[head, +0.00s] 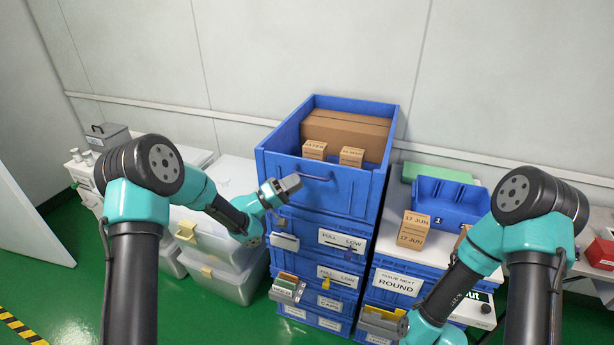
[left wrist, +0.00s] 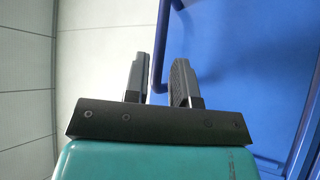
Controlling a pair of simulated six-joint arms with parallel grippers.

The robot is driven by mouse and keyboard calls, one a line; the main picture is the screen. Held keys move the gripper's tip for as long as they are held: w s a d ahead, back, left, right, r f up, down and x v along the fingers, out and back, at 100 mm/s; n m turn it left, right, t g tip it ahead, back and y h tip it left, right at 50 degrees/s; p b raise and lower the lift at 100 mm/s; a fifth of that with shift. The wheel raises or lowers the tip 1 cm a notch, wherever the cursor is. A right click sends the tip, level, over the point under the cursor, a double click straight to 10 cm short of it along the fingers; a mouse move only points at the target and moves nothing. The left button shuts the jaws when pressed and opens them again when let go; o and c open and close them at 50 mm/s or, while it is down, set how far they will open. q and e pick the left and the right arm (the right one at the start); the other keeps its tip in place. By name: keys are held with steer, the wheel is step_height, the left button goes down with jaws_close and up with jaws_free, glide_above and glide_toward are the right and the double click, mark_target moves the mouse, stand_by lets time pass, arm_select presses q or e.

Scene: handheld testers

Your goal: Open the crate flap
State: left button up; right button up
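The blue crate (head: 330,190) stands on top of a stack, and its front flap faces me, upright and closed. A thin handle bar (head: 316,178) is on the flap's upper front. My left gripper (head: 292,184) is at the left end of this bar. In the left wrist view, my left gripper (left wrist: 158,75) is open, with one finger on each side of the blue bar (left wrist: 158,50); I see no clear grip on it. My right gripper (head: 385,324) is low, by the lower crates, and its fingers are not clear.
Cartons (head: 345,133) lie inside the crate. Blue crates with labels (head: 341,240) are stacked below. A smaller blue bin (head: 447,200) and cartons (head: 412,232) stand at the right. Clear plastic boxes (head: 222,270) stand at the left.

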mark_target(307, 176)
arm_select(q)
steer(key=shift+x, duration=2.25)
jaws_close()
